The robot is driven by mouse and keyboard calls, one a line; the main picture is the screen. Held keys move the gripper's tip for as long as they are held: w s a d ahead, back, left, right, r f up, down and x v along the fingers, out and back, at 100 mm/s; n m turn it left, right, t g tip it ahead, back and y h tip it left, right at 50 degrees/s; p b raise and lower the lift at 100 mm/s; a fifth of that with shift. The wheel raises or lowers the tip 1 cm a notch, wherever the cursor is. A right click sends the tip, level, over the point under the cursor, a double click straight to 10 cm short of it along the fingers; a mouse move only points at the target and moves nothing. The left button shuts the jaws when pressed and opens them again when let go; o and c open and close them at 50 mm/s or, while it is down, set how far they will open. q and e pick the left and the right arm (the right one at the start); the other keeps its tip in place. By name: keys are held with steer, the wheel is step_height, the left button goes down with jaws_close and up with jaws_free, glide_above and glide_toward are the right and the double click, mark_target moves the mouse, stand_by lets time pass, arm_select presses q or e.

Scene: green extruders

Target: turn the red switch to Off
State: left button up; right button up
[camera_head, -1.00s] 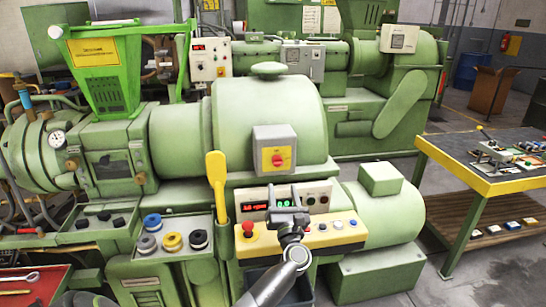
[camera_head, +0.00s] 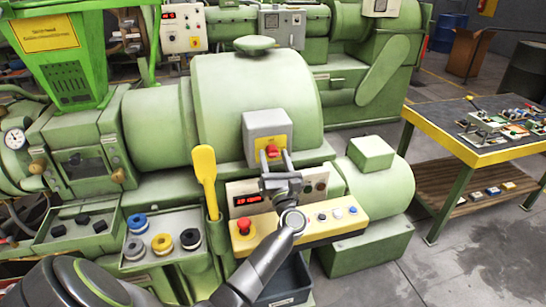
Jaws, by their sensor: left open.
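The red switch (camera_head: 271,151) is a rotary knob on a yellow plate, on the front of a grey box (camera_head: 266,124) on the green extruder. My left gripper (camera_head: 274,157) is open, its two fingers pointing up toward the switch. In the picture the fingertips overlap the lower part of the yellow plate, one on each side below the knob. I cannot tell whether they touch it. The knob's lower edge and its markings are hard to read. My right gripper is not in view.
Below the switch is a panel with a red display (camera_head: 248,199) and a yellow button ledge (camera_head: 330,219) with a red mushroom button (camera_head: 244,227). A yellow paddle-shaped handle (camera_head: 205,175) stands to the left. A work table (camera_head: 440,129) stands at the right.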

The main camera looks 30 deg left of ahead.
arm_select(q)
steer(key=c, duration=0.9)
steer(key=shift+f+n+g+y+b, duration=0.2)
steer(key=shift+n+g+y+b, duration=0.1)
steer(key=shift+n+b, duration=0.6)
steer(key=shift+c, duration=0.2)
steer(key=n+g+y+b, duration=0.1)
steer(key=n+b, duration=0.2)
steer(key=n+g+b, duration=0.2)
steer(key=n+b, duration=0.1)
steer(key=n, duration=0.1)
steer(key=shift+w+d+y, duration=0.15)
steer(key=shift+d+y, duration=0.05)
steer(key=shift+y, duration=0.2)
steer(key=n+g+b, duration=0.1)
steer(key=n, duration=0.1)
steer(key=shift+r+n+g, duration=0.15)
steer(key=shift+n+g, duration=0.15)
steer(key=n+g+b, duration=0.1)
steer(key=n, duration=0.1)
steer(key=n+g+b, duration=0.1)
steer(key=n, duration=0.2)
steer(key=r+n+g+b, duration=0.1)
steer(key=n, duration=0.2)
steer(key=shift+w+d+h, duration=0.1)
steer(key=shift+w+h, duration=0.1)
steer(key=shift+h, duration=0.2)
steer(key=shift+r+n+g+h+b, duration=0.1)
steer(key=shift+n+g+h+b, duration=0.3)
steer(key=shift+n, duration=1.3)
